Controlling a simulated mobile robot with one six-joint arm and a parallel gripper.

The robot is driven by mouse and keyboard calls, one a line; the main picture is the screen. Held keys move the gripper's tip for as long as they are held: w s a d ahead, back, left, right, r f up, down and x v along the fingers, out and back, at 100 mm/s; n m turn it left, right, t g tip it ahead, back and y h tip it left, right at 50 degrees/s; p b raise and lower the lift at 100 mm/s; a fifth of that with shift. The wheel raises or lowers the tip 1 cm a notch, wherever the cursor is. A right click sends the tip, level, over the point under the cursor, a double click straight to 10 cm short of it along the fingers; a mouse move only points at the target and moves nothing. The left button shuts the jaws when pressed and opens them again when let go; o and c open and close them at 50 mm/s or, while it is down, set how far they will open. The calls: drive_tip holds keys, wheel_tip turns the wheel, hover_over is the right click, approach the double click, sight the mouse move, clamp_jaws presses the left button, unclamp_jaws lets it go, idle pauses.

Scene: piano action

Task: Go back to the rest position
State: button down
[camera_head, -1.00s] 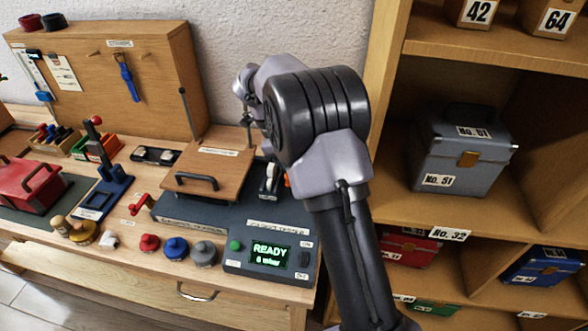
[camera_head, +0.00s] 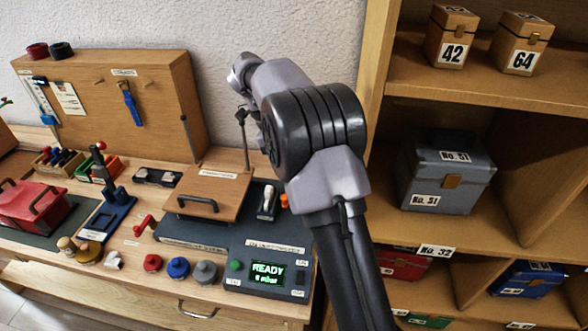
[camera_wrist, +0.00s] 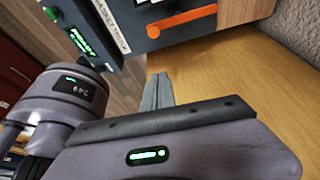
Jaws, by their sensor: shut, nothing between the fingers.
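My gripper shows in the wrist view as two grey fingers (camera_wrist: 158,92), shut together with nothing between them. They are over a bare light wooden surface, below the dark tester box with an orange part on it. In the head view my arm rises from the bottom and bends at the top, and the gripper's fingertips cannot be made out there. The tester (camera_head: 245,262) stands on the bench, with a green READY screen and a closed wooden lid (camera_head: 210,187) with a black handle.
A wooden shelf (camera_head: 430,85) stands close right of my arm, holding a grey case (camera_head: 447,170) and small numbered boxes. A tool board (camera_head: 165,100) stands at the back left. A red box (camera_head: 30,205), a blue press (camera_head: 107,215) and coloured knobs (camera_head: 178,267) occupy the bench.

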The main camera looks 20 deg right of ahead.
drive_tip(key=shift+r, duration=0.1)
idle(0.3)
drive_tip(key=s+a+r+n+t+y+b, duration=0.1)
drive_tip(key=s+a+r+n+t, duration=0.15)
drive_tip(key=s+n, duration=0.2)
drive_tip(key=s+a+r+n+t+y, duration=0.1)
drive_tip(key=s+a+r+n, duration=0.25)
drive_tip(key=s, duration=0.25)
drive_tip(key=s+a+r+n+t+y+b, duration=0.1)
drive_tip(key=s+a+r+n, duration=0.25)
drive_tip(key=s, duration=0.25)
drive_tip(key=s+a+f+n+t+y, duration=0.1)
drive_tip(key=s+a+n+t, duration=0.1)
drive_tip(key=s+n, duration=0.3)
drive_tip(key=s+a+f+n+t+y, duration=0.1)
drive_tip(key=s+a+f+n, duration=0.1)
drive_tip(key=s+n, duration=0.2)
drive_tip(key=s, duration=0.3)
drive_tip(key=shift+s+a+f+n+t, duration=0.2)
drive_tip(key=shift+s+n+t, duration=0.05)
drive_tip(key=shift+n+t, duration=0.1)
